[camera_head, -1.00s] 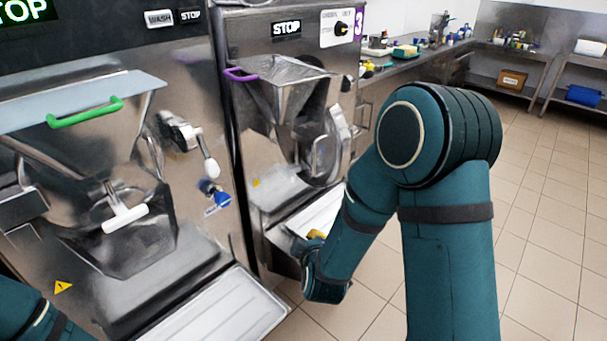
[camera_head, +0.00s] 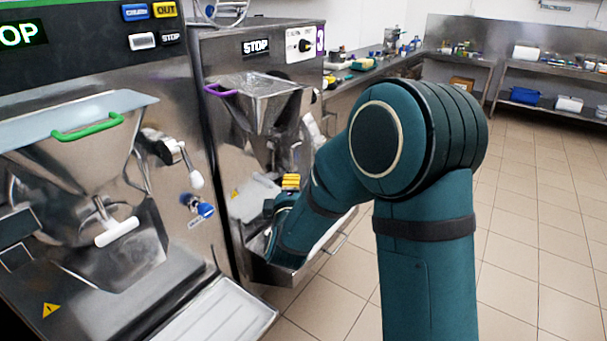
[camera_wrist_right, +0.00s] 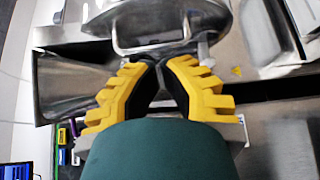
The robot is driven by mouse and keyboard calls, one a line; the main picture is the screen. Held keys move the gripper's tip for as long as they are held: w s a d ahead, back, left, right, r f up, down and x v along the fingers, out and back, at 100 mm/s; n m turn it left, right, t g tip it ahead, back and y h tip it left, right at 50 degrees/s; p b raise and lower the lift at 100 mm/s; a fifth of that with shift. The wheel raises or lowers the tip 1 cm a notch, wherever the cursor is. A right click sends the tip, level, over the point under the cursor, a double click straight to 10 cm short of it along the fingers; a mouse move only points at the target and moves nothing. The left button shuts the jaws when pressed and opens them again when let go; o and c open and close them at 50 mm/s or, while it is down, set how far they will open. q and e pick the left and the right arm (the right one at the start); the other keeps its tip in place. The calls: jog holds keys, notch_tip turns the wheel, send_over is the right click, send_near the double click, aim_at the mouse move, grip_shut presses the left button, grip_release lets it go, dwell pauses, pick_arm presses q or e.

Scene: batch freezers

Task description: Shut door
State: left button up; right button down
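The freezer marked 3 (camera_head: 215,60) stands right of the nearer freezer. Its front door (camera_head: 285,150) is below the steel hopper and is partly hidden by my right arm. I cannot tell how far the door stands from the freezer's face. My right gripper (camera_head: 291,182) shows only as a bit of yellow in front of the freezer, below the door. In the right wrist view, its yellow fingers (camera_wrist_right: 160,64) lean towards each other close to a metal loop handle (camera_wrist_right: 150,48). Contact with it is unclear, and so is the gap between the fingertips. My left gripper is not in view.
The nearer freezer (camera_head: 70,290) has a green-handled hopper lid (camera_head: 88,128) and a white-gripped lever (camera_head: 117,232). A drip tray (camera_head: 225,315) juts from its front. Steel benches run along the back. The tiled floor at right (camera_head: 540,240) is clear.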

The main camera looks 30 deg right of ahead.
aim_at(305, 164)
jog(key=w+d, duration=0.2)
jog(key=w+d+b, duration=0.1)
jog(key=w+d, duration=0.1)
jog(key=d, duration=0.1)
jog(key=shift+w+d, duration=0.25)
jog(key=shift+d, duration=0.35)
jog(key=shift+d, duration=0.1)
